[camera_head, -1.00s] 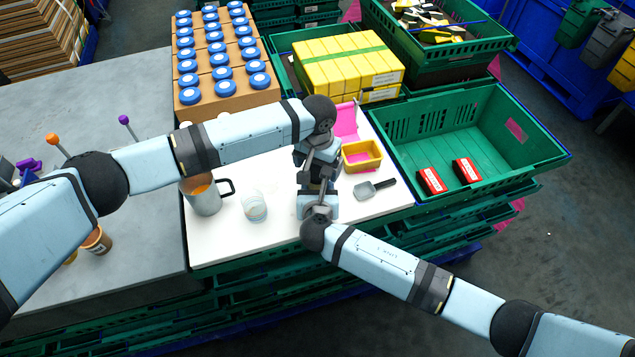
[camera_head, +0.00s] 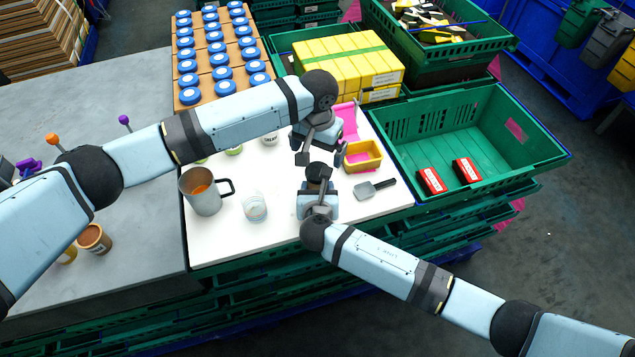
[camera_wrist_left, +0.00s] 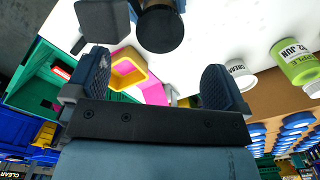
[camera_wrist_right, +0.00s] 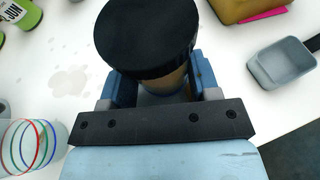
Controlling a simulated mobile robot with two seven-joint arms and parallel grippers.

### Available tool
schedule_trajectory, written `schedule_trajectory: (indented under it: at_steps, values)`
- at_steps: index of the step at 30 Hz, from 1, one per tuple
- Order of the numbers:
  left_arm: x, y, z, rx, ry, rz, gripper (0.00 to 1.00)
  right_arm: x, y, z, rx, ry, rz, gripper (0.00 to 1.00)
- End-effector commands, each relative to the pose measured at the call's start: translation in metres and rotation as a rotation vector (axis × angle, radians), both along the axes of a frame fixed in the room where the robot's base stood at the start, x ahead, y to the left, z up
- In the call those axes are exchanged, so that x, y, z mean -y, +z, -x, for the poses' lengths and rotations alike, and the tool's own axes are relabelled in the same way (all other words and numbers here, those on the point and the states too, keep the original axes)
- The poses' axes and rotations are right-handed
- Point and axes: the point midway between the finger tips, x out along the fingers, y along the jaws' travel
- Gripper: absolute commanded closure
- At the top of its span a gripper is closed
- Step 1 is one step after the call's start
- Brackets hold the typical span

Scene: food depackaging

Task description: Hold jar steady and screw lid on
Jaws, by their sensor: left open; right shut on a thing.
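The jar stands upright on the white board, with a black lid (camera_head: 318,171) on its top. My right gripper (camera_head: 318,198) is shut on the jar from the front. In the right wrist view the brownish jar body (camera_wrist_right: 166,84) is between the fingers and the wide black lid (camera_wrist_right: 146,36) sits over it. Whether the lid is tight cannot be told. My left gripper (camera_head: 321,156) is open and empty, just behind and above the lid. The left wrist view shows the lid (camera_wrist_left: 160,30) beyond and apart from its spread fingers (camera_wrist_left: 158,78).
A grey mug (camera_head: 204,197) and a clear glass (camera_head: 254,207) stand left of the jar. A yellow tub (camera_head: 363,156) and a grey scoop (camera_head: 366,191) are close on the right. A green crate (camera_head: 535,140) holds red boxes. Bare white board (camera_head: 225,248) lies in front of the glass.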

Motion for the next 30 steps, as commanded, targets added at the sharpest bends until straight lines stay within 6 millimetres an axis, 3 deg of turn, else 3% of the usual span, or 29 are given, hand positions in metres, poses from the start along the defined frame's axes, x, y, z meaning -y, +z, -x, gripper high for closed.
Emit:
schedule_trajectory:
  at_steps: [6, 12, 18, 26, 27, 30]
  values:
    - [0.000, 0.049, 0.000, 0.003, -0.001, 0.003, 0.00, 0.000, 0.000, 0.000, 0.000, 0.000, 0.000, 1.00]
    - [0.000, 0.083, 0.000, 0.001, -0.001, 0.002, 0.00, 0.000, 0.000, 0.000, 0.000, 0.000, 0.000, 1.00]
    - [0.000, 0.097, 0.000, 0.000, 0.000, 0.000, 0.00, 0.000, 0.000, 0.000, 0.000, 0.000, 0.000, 1.00]
    - [0.000, 0.098, 0.000, 0.000, 0.000, 0.000, 0.00, 0.000, 0.000, 0.000, 0.000, 0.000, 0.000, 1.00]
    - [0.000, 0.098, 0.000, 0.000, 0.000, 0.000, 0.00, 0.000, 0.000, 0.000, 0.000, 0.000, 0.000, 0.39]
    - [0.000, 0.098, 0.000, 0.000, 0.000, 0.000, 0.00, 0.000, 0.000, 0.000, 0.000, 0.000, 0.000, 0.16]
